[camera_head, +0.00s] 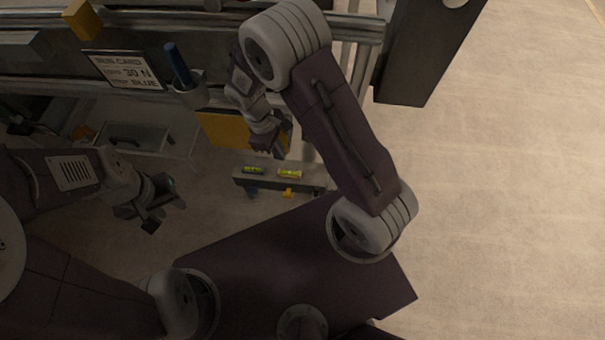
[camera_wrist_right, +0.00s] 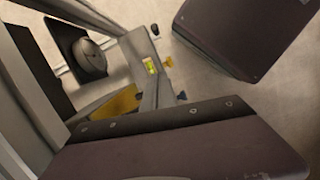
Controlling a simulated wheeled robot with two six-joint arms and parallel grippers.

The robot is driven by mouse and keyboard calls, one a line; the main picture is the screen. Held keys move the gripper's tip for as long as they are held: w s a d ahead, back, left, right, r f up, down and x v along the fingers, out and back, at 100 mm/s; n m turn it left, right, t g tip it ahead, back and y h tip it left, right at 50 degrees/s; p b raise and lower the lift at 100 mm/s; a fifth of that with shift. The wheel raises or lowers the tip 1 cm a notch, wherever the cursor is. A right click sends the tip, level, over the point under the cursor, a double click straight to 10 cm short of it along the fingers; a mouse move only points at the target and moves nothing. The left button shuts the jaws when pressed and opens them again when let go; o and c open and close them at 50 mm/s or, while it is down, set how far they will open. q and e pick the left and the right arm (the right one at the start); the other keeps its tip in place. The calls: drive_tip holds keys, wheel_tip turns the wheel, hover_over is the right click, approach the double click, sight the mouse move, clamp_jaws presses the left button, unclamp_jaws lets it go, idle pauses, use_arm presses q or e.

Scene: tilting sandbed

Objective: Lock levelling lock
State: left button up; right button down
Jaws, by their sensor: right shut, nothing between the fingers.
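A grey bar (camera_head: 240,182) carries two spirit levels, a green one (camera_head: 253,170) and a yellow one (camera_head: 289,174). A blue knob (camera_head: 252,191) and a yellow knob (camera_head: 288,193) stick out from its near side. The right wrist view also shows the yellow knob (camera_wrist_right: 168,62) and the blue knob (camera_wrist_right: 182,96). I cannot tell which part is the levelling lock. My right gripper (camera_head: 264,148) is shut and empty, just behind the bar's left part, apart from both knobs. My left gripper (camera_head: 166,214) looks open and empty, left of the bar.
A run card (camera_head: 124,69) with "30 N" and "BLUE" hangs on the frame. A grey cup (camera_head: 191,93) holding a blue stick is beside it. A yellow panel (camera_head: 222,130) stands behind the bar. A clear tray (camera_head: 130,138) lies left. The floor at right is free.

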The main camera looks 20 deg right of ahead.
sight(316, 194)
drive_tip(key=b+x, duration=1.1)
drive_tip(key=x, duration=0.9)
drive_tip(key=shift+w, duration=0.15)
drive_tip(key=shift+s+d+f+b, duration=0.2)
drive_tip(key=shift+s+d+b, duration=0.85)
drive_tip(key=shift+d+b, duration=0.1)
drive_tip(key=shift+s+d, duration=0.2)
drive_tip(key=shift+s, duration=0.05)
drive_tip(key=shift+s+d+r, duration=0.15)
drive_tip(key=shift+r, duration=0.05)
